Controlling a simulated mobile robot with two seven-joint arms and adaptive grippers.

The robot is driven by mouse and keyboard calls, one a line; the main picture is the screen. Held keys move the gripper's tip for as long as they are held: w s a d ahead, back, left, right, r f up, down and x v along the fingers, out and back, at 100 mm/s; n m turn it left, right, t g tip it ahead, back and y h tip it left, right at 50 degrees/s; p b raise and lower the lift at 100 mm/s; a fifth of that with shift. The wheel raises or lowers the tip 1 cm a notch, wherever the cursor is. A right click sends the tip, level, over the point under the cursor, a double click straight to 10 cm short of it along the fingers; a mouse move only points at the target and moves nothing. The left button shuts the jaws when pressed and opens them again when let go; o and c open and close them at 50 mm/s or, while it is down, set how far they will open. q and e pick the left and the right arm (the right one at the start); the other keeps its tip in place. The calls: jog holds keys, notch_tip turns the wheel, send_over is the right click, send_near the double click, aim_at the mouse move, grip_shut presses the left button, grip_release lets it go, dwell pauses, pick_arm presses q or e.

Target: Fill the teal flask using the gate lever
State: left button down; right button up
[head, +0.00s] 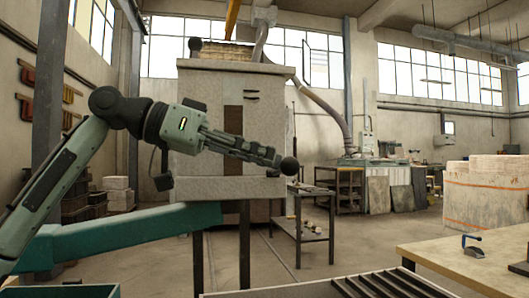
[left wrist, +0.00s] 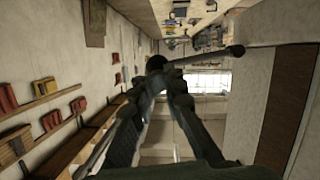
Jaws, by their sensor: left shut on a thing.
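My left gripper (head: 272,158) reaches in from the left in front of the tall grey cabinet (head: 195,105), its fingers shut on the gate lever's black ball knob (head: 289,166). In the left wrist view the fingers close at this black ball (left wrist: 156,62), and a thin dark rod runs right from it towards the cabinet face. A teal open-topped box (head: 70,291), perhaps the teal flask, is cut off at the bottom left; its inside cannot be seen. My right gripper is not in view.
A long teal beam or channel (head: 125,229) runs from the left to the cabinet's front. A wooden table (head: 470,252) with a small blue-handled clamp (head: 471,245) is at the right. A dark slatted grate (head: 385,284) lies at the bottom. Open floor is in the middle.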

pick_arm(q)
jog(key=shift+f, duration=0.1)
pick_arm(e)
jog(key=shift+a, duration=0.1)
pick_arm(q)
jog(key=f+m, duration=0.1)
jog(key=f, duration=0.1)
jog(key=f+m+t, duration=0.1)
jog(key=shift+s+d+m, duration=0.15)
jog(key=shift+s+m, duration=0.15)
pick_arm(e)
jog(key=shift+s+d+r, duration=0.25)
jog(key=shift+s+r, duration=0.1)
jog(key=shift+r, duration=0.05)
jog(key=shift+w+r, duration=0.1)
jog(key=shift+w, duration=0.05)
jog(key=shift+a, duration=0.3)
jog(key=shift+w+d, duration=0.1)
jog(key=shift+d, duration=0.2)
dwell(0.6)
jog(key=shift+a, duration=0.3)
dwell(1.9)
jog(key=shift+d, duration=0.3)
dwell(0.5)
